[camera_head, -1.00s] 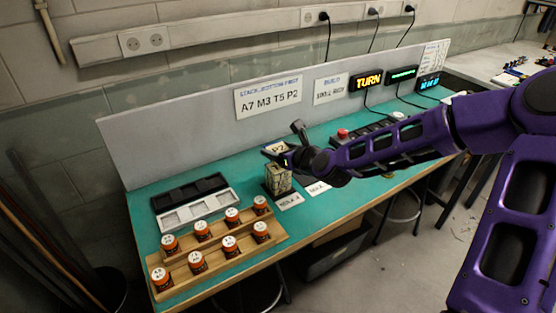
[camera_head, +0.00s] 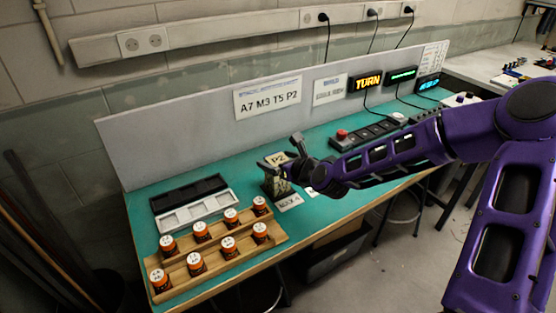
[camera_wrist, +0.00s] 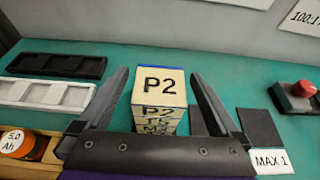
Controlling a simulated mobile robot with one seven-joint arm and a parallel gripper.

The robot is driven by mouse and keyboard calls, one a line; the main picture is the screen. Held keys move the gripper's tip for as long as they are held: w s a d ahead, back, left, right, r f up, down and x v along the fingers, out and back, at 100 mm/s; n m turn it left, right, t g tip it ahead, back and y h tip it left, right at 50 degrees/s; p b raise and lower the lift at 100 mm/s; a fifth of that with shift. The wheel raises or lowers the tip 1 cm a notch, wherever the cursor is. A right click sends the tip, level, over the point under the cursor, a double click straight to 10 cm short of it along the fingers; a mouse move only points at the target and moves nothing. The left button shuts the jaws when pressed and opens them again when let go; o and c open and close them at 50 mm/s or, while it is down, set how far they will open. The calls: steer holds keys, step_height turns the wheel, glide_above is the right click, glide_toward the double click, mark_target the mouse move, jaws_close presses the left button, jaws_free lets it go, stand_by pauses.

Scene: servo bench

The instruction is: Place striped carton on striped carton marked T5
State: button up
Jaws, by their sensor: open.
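The striped carton marked P2 (camera_wrist: 160,87) sits on top of a stack in the wrist view, its top label facing up. It also shows in the head view (camera_head: 278,158). The carton marked T5 (camera_wrist: 157,121) is right under it, and a lower label below that is partly cut off by my gripper body. My gripper (camera_wrist: 160,75) is open around the P2 carton, one finger on each side with a gap between finger and carton.
A wooden rack of orange-banded jars (camera_head: 212,246) stands front left, with black (camera_head: 189,193) and white (camera_head: 198,209) trays behind. A box with a red button (camera_head: 343,135) is to the right. A sign (camera_head: 268,97) reads A7 M3 T5 P2. A MAX 1 card (camera_wrist: 271,161) lies right of the stack.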

steer(key=shift+r, duration=0.2)
steer(key=p+v, duration=0.2)
steer(key=v, duration=1)
